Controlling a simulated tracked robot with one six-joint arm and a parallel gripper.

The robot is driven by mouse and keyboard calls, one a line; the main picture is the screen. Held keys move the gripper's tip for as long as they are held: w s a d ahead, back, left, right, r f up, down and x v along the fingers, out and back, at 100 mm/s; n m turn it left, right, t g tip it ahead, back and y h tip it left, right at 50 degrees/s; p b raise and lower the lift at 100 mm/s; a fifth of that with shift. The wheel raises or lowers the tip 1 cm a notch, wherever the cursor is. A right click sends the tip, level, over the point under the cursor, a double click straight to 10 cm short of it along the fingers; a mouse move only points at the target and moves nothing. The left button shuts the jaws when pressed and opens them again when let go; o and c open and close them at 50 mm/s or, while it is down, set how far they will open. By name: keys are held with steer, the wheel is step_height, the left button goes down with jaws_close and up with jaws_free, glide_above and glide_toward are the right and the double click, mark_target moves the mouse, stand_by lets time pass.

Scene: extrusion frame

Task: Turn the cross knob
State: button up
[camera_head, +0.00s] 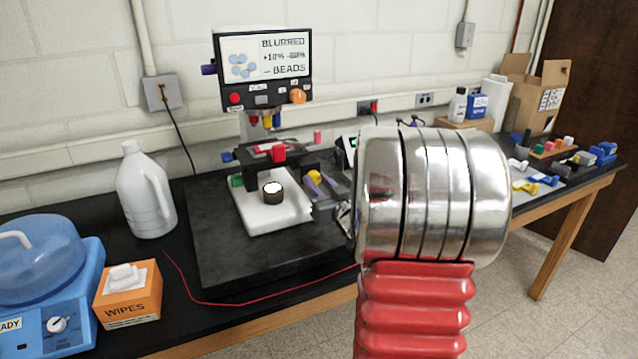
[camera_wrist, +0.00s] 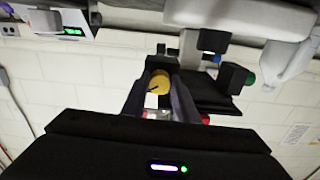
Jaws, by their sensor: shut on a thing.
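A yellow round knob (camera_wrist: 159,82) shows between the two dark fingers of my gripper (camera_wrist: 161,92) in the wrist view, which looks upside down. My gripper is shut on it. I take it to be the cross knob, but its cross shape cannot be made out. In the head view a small yellow part of the knob (camera_head: 313,188) shows at the right side of the microscope-like device (camera_head: 262,68).
A white-topped cup (camera_head: 272,188) stands on the white stage (camera_head: 258,215), just left of the gripper. A white jug (camera_head: 144,190), a wipes box (camera_head: 128,294) and a blue machine (camera_head: 50,310) stand left. A red wire (camera_head: 250,304) crosses the front.

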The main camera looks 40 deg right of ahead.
steer(key=shift+a+m, duration=0.1)
steer(key=shift+m, duration=0.8)
steer(key=o, duration=1.1)
steer(key=shift+c, duration=0.2)
steer(key=shift+s, duration=0.1)
steer(key=v, duration=1.3)
steer(key=shift+s, duration=0.3)
